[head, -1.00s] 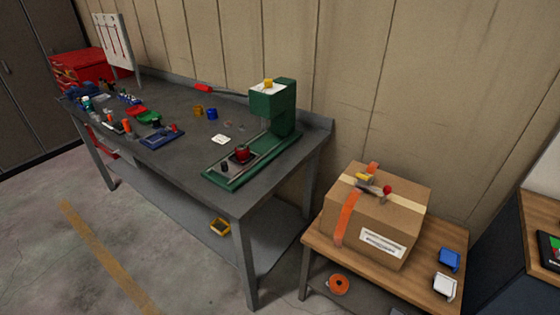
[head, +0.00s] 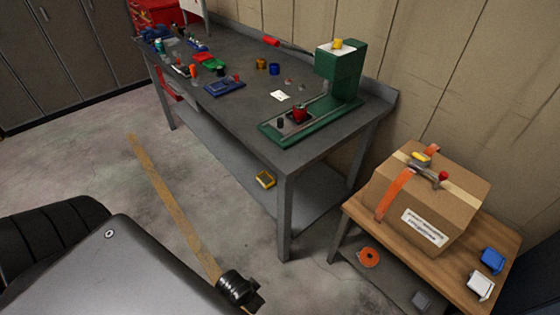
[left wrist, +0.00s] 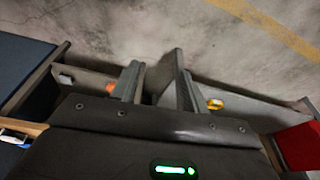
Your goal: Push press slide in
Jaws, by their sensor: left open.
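The green press (head: 340,75) stands on the right end of the grey workbench, with a white top plate and a yellow knob. Its slide (head: 287,122) sits out on the green base in front of the press column. A red part (head: 300,114) and a small black knob (head: 280,123) are on the slide. My left gripper (left wrist: 157,85) shows only in the left wrist view, open, its two fingers apart above the lower shelf and floor, with nothing seen held. It is away from the slide. My right gripper is in neither view.
The grey workbench (head: 320,151) holds a blue tray (head: 225,86), cups and small tools to the left. A strapped cardboard box (head: 425,200) stands on a wooden side table (head: 370,222) at right. My arm parts cover the lower left. Floor left of the bench is clear.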

